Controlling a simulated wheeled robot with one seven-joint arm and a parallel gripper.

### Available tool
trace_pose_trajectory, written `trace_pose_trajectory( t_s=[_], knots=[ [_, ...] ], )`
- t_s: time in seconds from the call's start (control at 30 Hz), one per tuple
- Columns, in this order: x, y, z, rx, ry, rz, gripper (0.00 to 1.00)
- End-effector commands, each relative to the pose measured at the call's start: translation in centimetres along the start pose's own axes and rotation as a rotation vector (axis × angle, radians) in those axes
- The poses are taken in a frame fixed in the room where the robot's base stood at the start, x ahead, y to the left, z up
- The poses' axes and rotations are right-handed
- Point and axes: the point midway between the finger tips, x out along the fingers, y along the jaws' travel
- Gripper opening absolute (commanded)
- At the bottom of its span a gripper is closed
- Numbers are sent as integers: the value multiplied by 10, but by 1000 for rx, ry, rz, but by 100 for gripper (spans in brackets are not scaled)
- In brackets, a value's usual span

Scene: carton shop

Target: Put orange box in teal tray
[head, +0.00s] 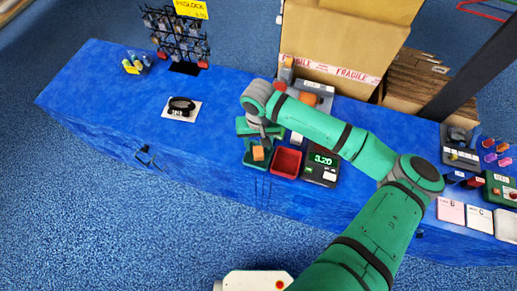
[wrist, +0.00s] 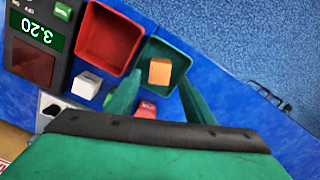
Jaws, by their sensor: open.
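The orange box (wrist: 160,72) shows in the wrist view inside the teal tray (wrist: 180,50), on its floor as far as I can tell. In the head view the orange box (head: 258,153) also shows within the teal tray (head: 248,162). My gripper (wrist: 161,80) is open, with its two teal fingers pointing toward the tray and the box appearing between their tips. Nothing is held. The near part of the tray is partly hidden by the fingers. In the head view my gripper (head: 262,133) is just behind the box, its fingers hard to make out.
A red tray (wrist: 107,38) stands beside the teal tray, with a scale reading 3.20 (head: 321,167) beyond it. A white box (wrist: 87,85) and a red item (wrist: 147,108) lie close by. The blue counter (head: 110,105) has free room to the left.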

Motion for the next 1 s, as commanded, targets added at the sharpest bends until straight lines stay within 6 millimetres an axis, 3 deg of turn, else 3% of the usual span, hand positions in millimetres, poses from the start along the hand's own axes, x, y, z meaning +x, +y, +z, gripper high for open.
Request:
trace_pose_trajectory(
  t_s=[0.2, 0.4, 1.0],
  knots=[
    [-41, 0, 0, -3, 2, 1, 48],
    [-61, 0, 0, -1, 1, 1, 48],
    [-66, 0, 0, -1, -1, 0, 48]
  ],
)
